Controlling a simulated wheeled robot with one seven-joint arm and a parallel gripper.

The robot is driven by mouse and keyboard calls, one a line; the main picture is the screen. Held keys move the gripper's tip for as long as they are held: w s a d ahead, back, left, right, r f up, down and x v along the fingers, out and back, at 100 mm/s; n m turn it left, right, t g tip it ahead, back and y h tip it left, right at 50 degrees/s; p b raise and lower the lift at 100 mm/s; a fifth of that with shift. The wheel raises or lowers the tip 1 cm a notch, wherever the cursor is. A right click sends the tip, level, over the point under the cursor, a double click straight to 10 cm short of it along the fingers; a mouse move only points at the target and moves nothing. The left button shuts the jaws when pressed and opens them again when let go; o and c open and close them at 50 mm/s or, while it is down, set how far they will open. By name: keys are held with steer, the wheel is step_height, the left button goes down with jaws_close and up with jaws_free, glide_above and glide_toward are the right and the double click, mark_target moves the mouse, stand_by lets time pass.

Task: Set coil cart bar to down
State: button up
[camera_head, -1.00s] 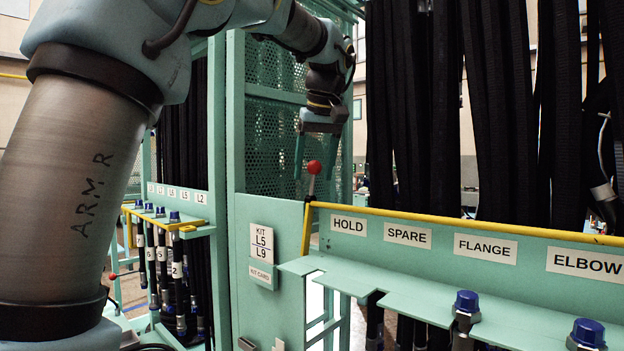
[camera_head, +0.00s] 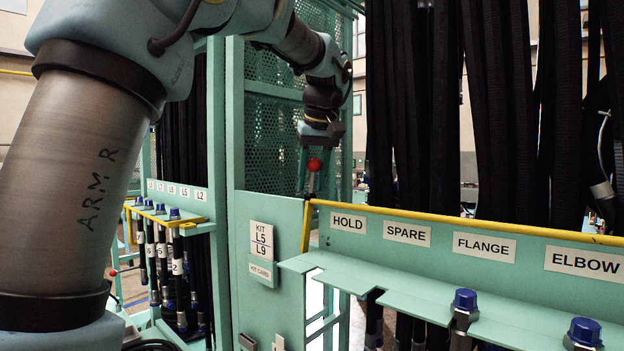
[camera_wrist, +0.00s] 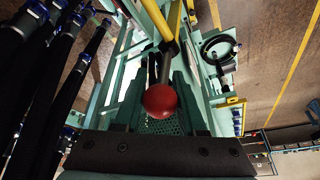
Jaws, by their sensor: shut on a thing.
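The coil cart's yellow bar (camera_head: 470,222) runs along the top edge of the labelled panel in the head view. A lever with a red ball knob (camera_head: 314,164) stands up at its left end. My gripper (camera_head: 313,182) points down there, with its fingers on either side of the lever just under the knob, shut on it. In the wrist view the red knob (camera_wrist: 160,101) sits between the teal fingers, and the yellow bar (camera_wrist: 174,20) runs away above it. The exact finger contact is too small to see.
Black hoses (camera_head: 420,110) hang behind the bar. A shelf with blue-capped fittings (camera_head: 465,300) lies in front of the labels HOLD, SPARE, FLANGE and ELBOW. A perforated teal frame (camera_head: 275,120) stands just left of my gripper. Another hose rack (camera_head: 165,215) is farther left.

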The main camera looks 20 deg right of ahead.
jaws_close()
stand_by(0.8)
